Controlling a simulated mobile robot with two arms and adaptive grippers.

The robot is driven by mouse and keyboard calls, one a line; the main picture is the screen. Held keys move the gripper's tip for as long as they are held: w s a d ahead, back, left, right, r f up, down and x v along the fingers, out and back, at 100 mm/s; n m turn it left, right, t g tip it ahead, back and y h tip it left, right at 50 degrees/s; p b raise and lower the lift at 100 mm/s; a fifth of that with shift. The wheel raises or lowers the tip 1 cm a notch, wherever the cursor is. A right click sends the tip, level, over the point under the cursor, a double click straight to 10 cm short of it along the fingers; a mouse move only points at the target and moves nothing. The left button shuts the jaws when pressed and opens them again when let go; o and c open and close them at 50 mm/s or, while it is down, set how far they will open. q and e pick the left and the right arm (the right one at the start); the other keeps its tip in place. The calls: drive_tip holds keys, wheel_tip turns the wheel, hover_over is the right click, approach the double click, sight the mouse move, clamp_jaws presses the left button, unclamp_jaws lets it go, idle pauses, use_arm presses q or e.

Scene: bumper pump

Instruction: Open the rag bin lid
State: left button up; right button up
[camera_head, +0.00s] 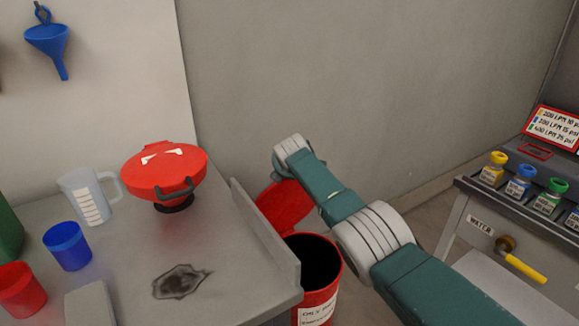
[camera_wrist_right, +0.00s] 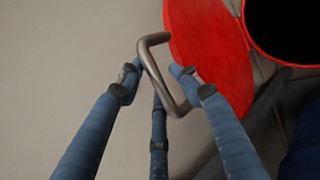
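The red rag bin (camera_head: 333,290) stands beyond the bench's right end, with a dark interior and a white label. Its red lid (camera_head: 286,206) is swung up and back, away from the mouth. In the right wrist view the lid (camera_wrist_right: 208,50) and the bin's rim (camera_wrist_right: 260,48) also show. A bent metal handle (camera_wrist_right: 160,78) passes between the fingers of my right gripper (camera_wrist_right: 155,72). The fingers are apart, with a visible gap beside the handle. In the head view my right gripper (camera_head: 279,162) is mostly hidden behind its wrist. My left gripper is out of view.
The bench (camera_head: 230,270) holds a red container (camera_head: 165,172), a clear jug (camera_head: 88,195), a blue cup (camera_head: 67,245), a red cup (camera_head: 20,288) and a dark stain (camera_head: 182,281). A cart (camera_head: 450,222) with several small bottles stands right. A wall is close behind the lid.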

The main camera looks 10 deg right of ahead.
drive_tip(key=shift+r, duration=0.15)
drive_tip(key=shift+s+r, duration=0.25)
drive_tip(key=shift+r, duration=0.05)
drive_tip(key=v, duration=1.1)
drive_tip(key=shift+s+f, duration=0.15)
drive_tip(key=shift+f, duration=0.05)
drive_tip(key=shift+a, duration=0.1)
